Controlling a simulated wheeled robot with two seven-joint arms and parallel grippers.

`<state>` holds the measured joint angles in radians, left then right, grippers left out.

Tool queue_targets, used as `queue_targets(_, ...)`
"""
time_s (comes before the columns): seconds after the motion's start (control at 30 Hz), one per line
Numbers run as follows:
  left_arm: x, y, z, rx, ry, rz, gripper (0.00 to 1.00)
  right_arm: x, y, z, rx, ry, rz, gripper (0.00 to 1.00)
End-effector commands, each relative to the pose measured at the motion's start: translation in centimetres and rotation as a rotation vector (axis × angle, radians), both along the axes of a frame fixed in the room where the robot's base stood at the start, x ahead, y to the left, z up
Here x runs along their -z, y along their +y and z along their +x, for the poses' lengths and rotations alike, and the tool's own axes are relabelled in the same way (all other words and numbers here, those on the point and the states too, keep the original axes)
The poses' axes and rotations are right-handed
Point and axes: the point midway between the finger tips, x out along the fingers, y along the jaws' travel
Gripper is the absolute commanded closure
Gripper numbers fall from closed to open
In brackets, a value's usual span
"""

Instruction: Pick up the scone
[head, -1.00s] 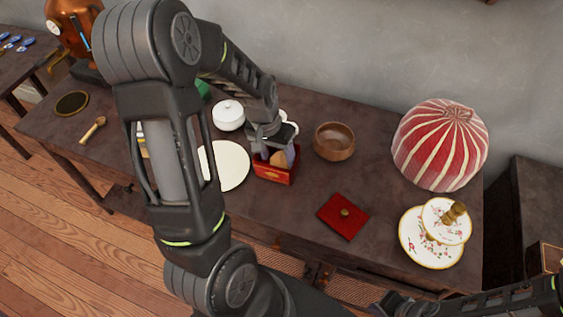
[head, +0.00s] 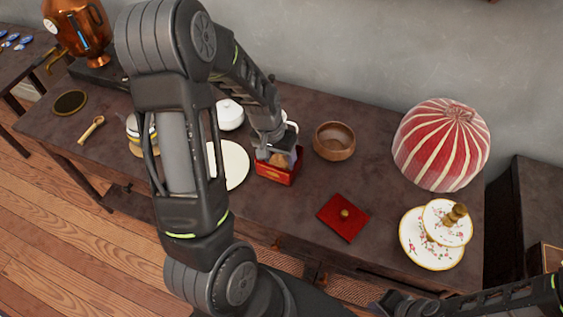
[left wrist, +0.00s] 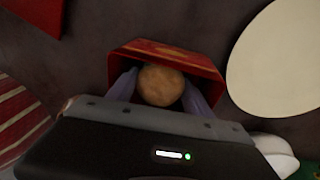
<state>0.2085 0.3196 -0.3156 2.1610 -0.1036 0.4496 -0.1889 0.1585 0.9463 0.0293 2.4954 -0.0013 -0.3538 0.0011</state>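The scone (left wrist: 162,85) is a round, light-brown piece inside a small red box (head: 273,176) on the dark table. The box also shows in the left wrist view (left wrist: 190,57). My left gripper (head: 276,157) is down at the box with its fingers apart, one on each side of the scone. They look very near its sides; firm contact cannot be made out. In the head view the gripper partly covers the scone. Part of my right arm's end (head: 388,303) shows at the bottom right edge, away from the box; its fingers are unclear.
A cream plate (head: 234,165) lies just left of the box, and a wooden bowl (head: 334,141) stands to its right. A white lidded pot (head: 230,115) is behind.

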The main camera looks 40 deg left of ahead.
Motion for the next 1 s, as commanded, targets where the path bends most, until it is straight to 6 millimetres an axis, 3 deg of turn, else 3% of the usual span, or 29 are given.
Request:
queue_targets(0.57,0.43,-0.41,-0.43,0.003,0.013,-0.007,1.0,0.11,0.0,0.0,0.0,0.0,0.0,1.0)
queue_targets(1.0,0.2,-0.37,-0.4,0.002,0.012,-0.007,1.0,0.1,0.0,0.0,0.0,0.0,0.0,1.0)
